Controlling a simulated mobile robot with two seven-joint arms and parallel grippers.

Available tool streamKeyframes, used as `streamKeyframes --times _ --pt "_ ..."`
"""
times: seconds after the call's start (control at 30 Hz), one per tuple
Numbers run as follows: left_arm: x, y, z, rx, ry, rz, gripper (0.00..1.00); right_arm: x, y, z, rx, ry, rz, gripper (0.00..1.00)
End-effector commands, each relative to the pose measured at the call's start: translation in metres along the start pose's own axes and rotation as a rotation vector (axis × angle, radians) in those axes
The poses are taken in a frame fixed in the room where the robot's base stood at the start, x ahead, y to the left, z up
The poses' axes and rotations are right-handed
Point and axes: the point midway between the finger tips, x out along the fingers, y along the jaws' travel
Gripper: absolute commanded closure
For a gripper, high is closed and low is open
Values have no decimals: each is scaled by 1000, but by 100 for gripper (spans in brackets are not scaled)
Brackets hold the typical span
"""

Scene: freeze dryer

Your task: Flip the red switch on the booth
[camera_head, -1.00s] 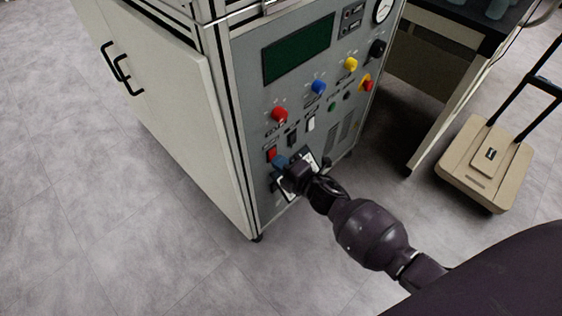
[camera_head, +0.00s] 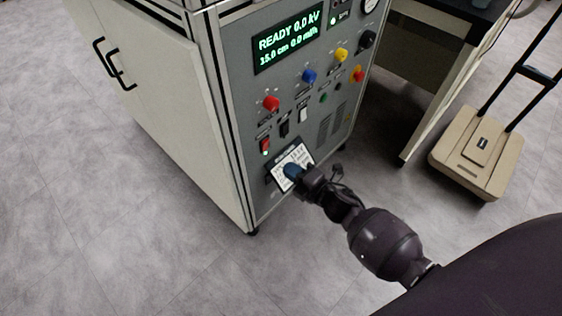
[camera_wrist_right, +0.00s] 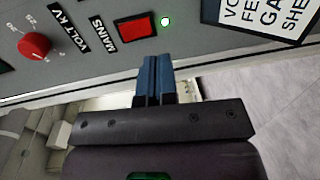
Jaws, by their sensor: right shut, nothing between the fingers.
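The red switch (camera_head: 265,145) sits on the lower left of the booth's grey front panel (camera_head: 247,90). In the right wrist view the red switch (camera_wrist_right: 135,28) is beside the label MAINS, with a small lit green lamp (camera_wrist_right: 165,21) next to it. The booth's display (camera_head: 287,43) is lit and reads READY 0.0 kV. My right gripper (camera_head: 291,170) is shut and empty, below and to the right of the switch, in front of the white label plate. Its blue fingertips (camera_wrist_right: 155,62) appear apart from the switch in the wrist view. My left gripper is not in view.
A beige cart (camera_head: 475,150) stands at the right. Floor is clear at the left.

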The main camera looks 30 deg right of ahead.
Motion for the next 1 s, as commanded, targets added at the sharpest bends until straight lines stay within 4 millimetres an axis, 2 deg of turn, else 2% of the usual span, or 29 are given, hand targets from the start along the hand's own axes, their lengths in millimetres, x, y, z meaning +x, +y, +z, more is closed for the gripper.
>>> streamKeyframes --times 0.2,0.4,0.6,1.0 --pt "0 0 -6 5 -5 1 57 -40 -6 0 0 -1 2 100" --pt "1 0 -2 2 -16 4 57 -61 -12 0 -1 -1 2 100" --pt "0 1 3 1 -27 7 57 -68 -14 0 -1 0 2 100" --pt "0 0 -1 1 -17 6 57 -73 -15 0 -1 0 0 100"
